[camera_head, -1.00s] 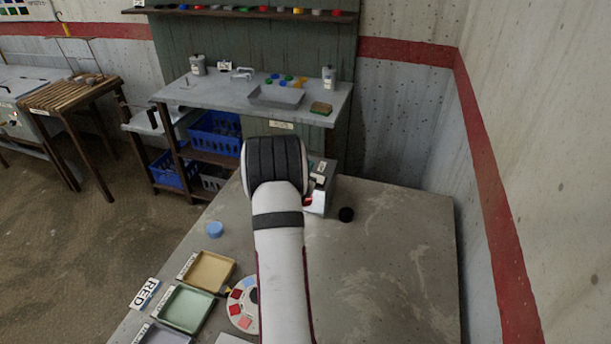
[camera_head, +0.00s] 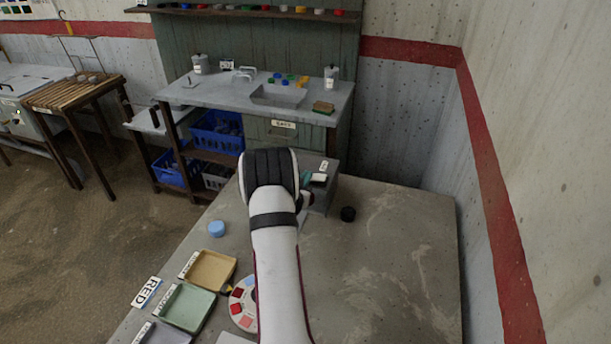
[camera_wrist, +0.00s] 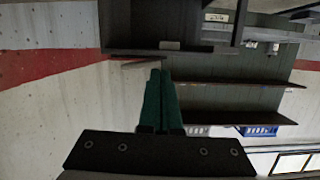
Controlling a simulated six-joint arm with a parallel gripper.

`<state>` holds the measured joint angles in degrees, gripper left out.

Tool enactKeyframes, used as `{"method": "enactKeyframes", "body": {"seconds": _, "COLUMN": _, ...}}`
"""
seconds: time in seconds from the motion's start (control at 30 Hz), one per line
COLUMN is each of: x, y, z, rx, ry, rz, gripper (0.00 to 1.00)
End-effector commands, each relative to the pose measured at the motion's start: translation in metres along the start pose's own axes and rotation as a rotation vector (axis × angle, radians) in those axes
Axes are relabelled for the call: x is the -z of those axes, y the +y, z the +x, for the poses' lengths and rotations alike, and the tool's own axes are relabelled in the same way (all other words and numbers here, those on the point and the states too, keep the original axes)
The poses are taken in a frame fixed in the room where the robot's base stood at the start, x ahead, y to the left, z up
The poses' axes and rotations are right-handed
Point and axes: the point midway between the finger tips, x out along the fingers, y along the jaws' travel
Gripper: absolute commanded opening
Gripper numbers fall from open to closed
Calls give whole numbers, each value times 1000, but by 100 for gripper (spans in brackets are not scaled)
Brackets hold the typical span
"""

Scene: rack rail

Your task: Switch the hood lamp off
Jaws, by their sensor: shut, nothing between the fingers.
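A grey box (camera_head: 329,175), which looks like the lamp hood, stands at the back of the near table, partly hidden behind my arm. A small pale part (camera_head: 319,178) and a label (camera_head: 324,165) show on it. Its front looks dark, with no bright light in view. My gripper (camera_wrist: 160,73) is shut and empty, its green fingers together in the wrist view. In the head view my wrist hides most of it; a teal bit beside the pale part seems to be a fingertip. Whether it touches the hood, I cannot tell. A dark boxy shape (camera_wrist: 165,25) lies beyond the fingertips in the wrist view.
A black puck (camera_head: 348,214) sits right of the hood and a blue one (camera_head: 216,229) at the left edge. Trays (camera_head: 188,307) and a colour disc (camera_head: 241,305) lie front left. The table's right side is clear. A wall (camera_head: 515,190) bounds the right.

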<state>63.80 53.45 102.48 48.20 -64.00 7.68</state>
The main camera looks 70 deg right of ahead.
Motion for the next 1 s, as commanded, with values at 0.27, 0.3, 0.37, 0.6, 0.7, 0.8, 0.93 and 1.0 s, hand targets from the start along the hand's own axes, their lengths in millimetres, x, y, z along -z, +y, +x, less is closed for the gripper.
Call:
{"method": "enactKeyframes", "body": {"seconds": 0.27, "x": 38, "y": -11, "z": -20, "rx": 3, "ry": -1, "rz": -2, "gripper": 0}}
{"method": "enactKeyframes", "body": {"seconds": 0.3, "x": 37, "y": -11, "z": -31, "rx": 2, "ry": -2, "rz": -2, "gripper": 0}}
{"method": "enactKeyframes", "body": {"seconds": 0.37, "x": 37, "y": -12, "z": -46, "rx": 3, "ry": -1, "rz": -3, "gripper": 0}}
{"method": "enactKeyframes", "body": {"seconds": 0.6, "x": 36, "y": -14, "z": -94, "rx": 2, "ry": 0, "rz": -2, "gripper": 0}}
{"method": "enactKeyframes", "body": {"seconds": 0.7, "x": 36, "y": -14, "z": -104, "rx": 1, "ry": 0, "rz": -1, "gripper": 0}}
{"method": "enactKeyframes", "body": {"seconds": 0.8, "x": 36, "y": -14, "z": -109, "rx": 1, "ry": 0, "rz": 0, "gripper": 0}}
{"method": "enactKeyframes", "body": {"seconds": 0.93, "x": 36, "y": -14, "z": -110, "rx": 0, "ry": 0, "rz": 0, "gripper": 0}}
{"method": "enactKeyframes", "body": {"seconds": 1.0, "x": 36, "y": -14, "z": -109, "rx": 0, "ry": 0, "rz": 0, "gripper": 0}}
